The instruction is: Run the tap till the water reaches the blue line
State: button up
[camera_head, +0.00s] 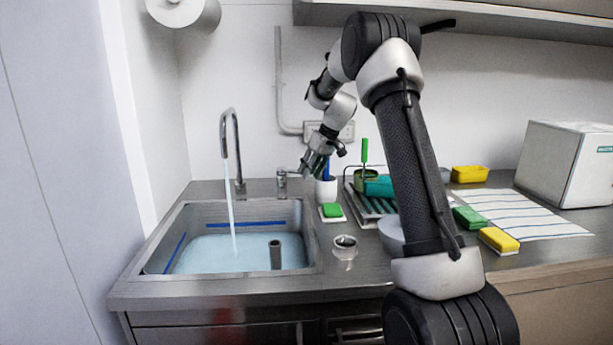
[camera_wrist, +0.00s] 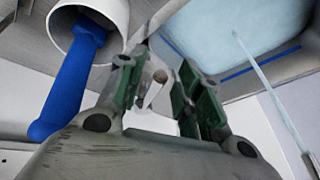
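The steel tap (camera_head: 229,135) runs a thin stream of water (camera_head: 230,205) into the sink (camera_head: 312,240). The stream also shows at the right of the wrist view (camera_wrist: 270,85). Pale blue water (camera_head: 215,256) covers the basin floor around an upright grey pipe (camera_head: 276,254). The blue line (camera_head: 245,224) runs along the back and left walls; the water's edge lies slightly below it. My gripper (camera_head: 308,168) is beside the tap lever (camera_head: 282,181), right of the spout. In the wrist view its green-padded fingers (camera_wrist: 160,88) are apart; a small metal part shows between them, contact unclear.
A white cup (camera_head: 326,191) with a blue-handled tool (camera_wrist: 75,75) stands close to my gripper. A green sponge (camera_head: 332,211), a small strainer (camera_head: 345,245) and a dish rack (camera_head: 372,207) are right of the sink. A white box (camera_head: 550,165) stands far right.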

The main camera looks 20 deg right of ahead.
jog(key=shift+x, duration=0.75)
grip_shut()
